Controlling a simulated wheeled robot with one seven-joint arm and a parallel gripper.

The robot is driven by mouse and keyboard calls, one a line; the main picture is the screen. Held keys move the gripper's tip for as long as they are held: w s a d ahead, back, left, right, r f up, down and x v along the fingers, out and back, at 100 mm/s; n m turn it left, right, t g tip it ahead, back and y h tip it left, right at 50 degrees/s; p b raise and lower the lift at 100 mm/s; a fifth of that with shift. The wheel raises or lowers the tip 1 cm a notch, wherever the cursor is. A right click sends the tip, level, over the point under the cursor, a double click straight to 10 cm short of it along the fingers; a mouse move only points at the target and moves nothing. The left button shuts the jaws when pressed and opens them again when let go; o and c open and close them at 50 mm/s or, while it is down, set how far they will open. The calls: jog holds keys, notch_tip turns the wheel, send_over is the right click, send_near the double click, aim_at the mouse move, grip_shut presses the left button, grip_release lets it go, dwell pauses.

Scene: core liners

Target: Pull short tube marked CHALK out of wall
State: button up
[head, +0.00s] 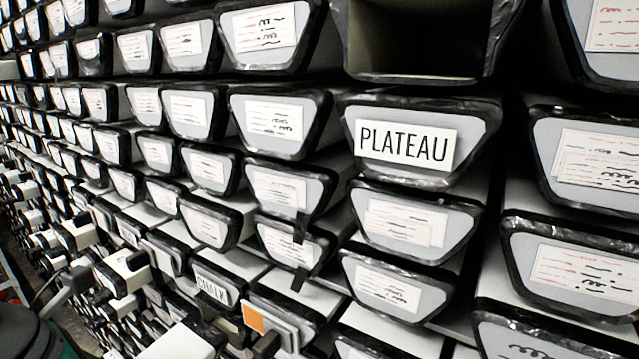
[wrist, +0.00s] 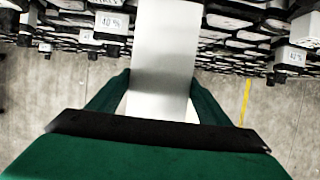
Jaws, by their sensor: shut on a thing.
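The tube marked CHALK (head: 212,287) sits in the lower part of the wall in the head view. Its grey end face has a dark rim and a white label, and no gripper fingers show beside it there. In the wrist view my gripper (wrist: 160,82) has its green fingers shut on a pale, smooth tube (wrist: 163,55), one finger on each side. The tube runs from between the fingers up toward the rows of tube ends. No label shows on the held tube, so I cannot tell from the picture which tube it is.
A tube marked PLATEAU (head: 406,145) sits at upper right, below a dark open slot (head: 425,38). Neighbouring tubes are packed closely. An orange-and-white block (head: 270,325) and grey-white boxes (head: 122,272) stick out at lower left. Bare floor (wrist: 265,125) shows in the wrist view.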

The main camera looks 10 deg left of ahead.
jog(key=shift+s+a, duration=0.35)
jog(key=shift+s, duration=0.5)
jog(key=shift+s+a, duration=0.3)
jog(key=shift+s, duration=0.5)
